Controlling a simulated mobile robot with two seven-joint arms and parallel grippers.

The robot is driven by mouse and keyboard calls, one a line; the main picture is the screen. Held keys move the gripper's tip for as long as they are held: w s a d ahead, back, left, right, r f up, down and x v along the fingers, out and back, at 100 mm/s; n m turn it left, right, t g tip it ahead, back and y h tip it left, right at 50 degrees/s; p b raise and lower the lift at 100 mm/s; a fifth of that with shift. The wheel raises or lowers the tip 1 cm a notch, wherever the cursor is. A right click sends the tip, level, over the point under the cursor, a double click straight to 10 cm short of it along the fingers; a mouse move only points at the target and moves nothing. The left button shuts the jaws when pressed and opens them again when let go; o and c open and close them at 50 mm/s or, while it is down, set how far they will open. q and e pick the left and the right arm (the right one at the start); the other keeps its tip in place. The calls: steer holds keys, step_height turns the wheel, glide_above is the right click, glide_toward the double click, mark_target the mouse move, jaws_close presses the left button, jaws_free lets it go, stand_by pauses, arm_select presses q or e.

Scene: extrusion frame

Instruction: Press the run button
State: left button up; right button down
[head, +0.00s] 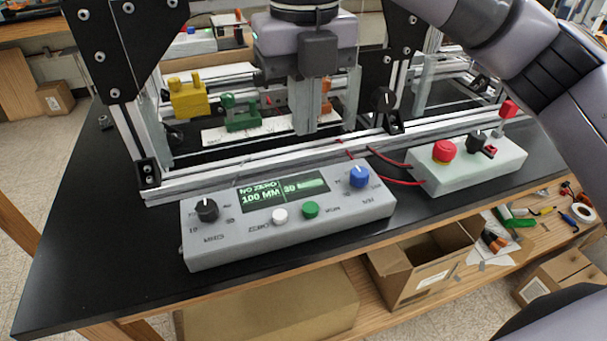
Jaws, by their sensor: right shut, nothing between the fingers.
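A grey control box (290,242) sits on the front of the black table. On its face are a white button (280,216) beside the label ZERO and a green button (311,209) with a small label to its right that looks like RUN. The lit display (283,191) reads "NO ZERO", "100 MM" and "30" with a bar. A black knob (207,210) is at its left and a blue knob (359,177) at its right. My right gripper (305,130) is shut and empty, pointing down above and behind the box, apart from the buttons. My left gripper is out of view.
The metal extrusion frame (270,168) runs behind the box, with black corner plates (116,45). Yellow (188,97) and green (241,112) blocks are inside it. A second box (470,165) with a red button (444,151) is at right. Red wires run between.

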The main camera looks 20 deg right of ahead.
mark_target(305, 211)
step_height(305, 211, down, 14)
steer(key=shift+r+p, duration=0.1)
steer(key=shift+p, duration=0.3)
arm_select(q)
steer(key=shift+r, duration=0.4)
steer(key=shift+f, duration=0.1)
arm_select(e)
steer(key=shift+f+b, duration=0.9)
steer(key=shift+b, duration=0.15)
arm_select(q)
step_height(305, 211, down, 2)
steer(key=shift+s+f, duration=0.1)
arm_select(e)
steer(key=shift+s+f, duration=0.2)
steer(key=r, duration=0.1)
steer(key=r+p, duration=0.1)
steer(key=r, duration=0.1)
steer(key=r+p, duration=0.1)
steer(key=shift+w+r, duration=0.3)
steer(key=shift+r, duration=0.05)
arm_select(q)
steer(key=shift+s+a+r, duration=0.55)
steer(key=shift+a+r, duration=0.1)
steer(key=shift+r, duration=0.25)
arm_select(e)
step_height(305, 211, up, 10)
steer(key=shift+r, duration=0.25)
